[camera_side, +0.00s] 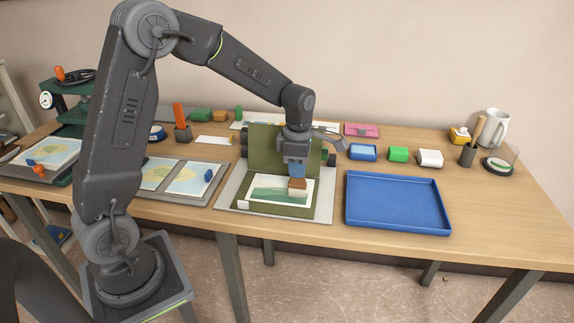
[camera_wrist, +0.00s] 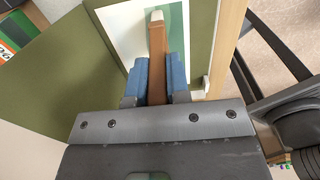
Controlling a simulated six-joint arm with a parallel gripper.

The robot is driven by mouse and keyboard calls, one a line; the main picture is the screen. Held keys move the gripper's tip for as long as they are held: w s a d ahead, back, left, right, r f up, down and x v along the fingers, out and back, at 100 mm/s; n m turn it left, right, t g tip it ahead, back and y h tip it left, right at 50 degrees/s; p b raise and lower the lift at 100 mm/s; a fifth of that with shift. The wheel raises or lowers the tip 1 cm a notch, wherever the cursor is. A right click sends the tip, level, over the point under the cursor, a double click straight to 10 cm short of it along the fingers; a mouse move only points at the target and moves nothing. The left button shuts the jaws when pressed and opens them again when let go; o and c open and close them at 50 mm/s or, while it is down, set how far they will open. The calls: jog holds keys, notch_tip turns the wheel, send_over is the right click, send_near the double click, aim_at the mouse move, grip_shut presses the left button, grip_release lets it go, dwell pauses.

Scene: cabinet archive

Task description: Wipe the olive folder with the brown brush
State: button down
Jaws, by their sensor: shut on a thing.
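The olive folder (camera_side: 265,152) lies open on a grey board near the table's front edge, with its back cover raised. A print (camera_side: 265,190) with green and pale bands lies in it; the folder's olive cover (camera_wrist: 60,85) and the print (camera_wrist: 122,38) also show in the wrist view. My gripper (camera_side: 296,172) is above the right part of the print, its blue fingers shut on the brown brush (camera_side: 298,184). In the wrist view the brush (camera_wrist: 157,50) stands between the fingers, its pale end over the print. I cannot tell whether it touches the print.
A blue tray (camera_side: 397,228) stands right of the folder. Two map sheets (camera_side: 195,178) lie to the left.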

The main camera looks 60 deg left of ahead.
jog(key=shift+w+d, duration=0.35)
jog(key=shift+d, duration=0.05)
jog(key=shift+w+a, duration=0.15)
jog(key=shift+w, duration=0.1)
jog(key=shift+s+a, duration=0.15)
jog(key=shift+a, duration=0.45)
jog(key=shift+s+a, duration=3.75)
jog(key=shift+w+a, duration=0.35)
jog(key=shift+w, duration=0.25)
jog(key=shift+w+d, duration=4)
jog(key=shift+d, duration=0.1)
notch_tip(320, 180, up, 8)
jog(key=shift+s+a+r, duration=0.1)
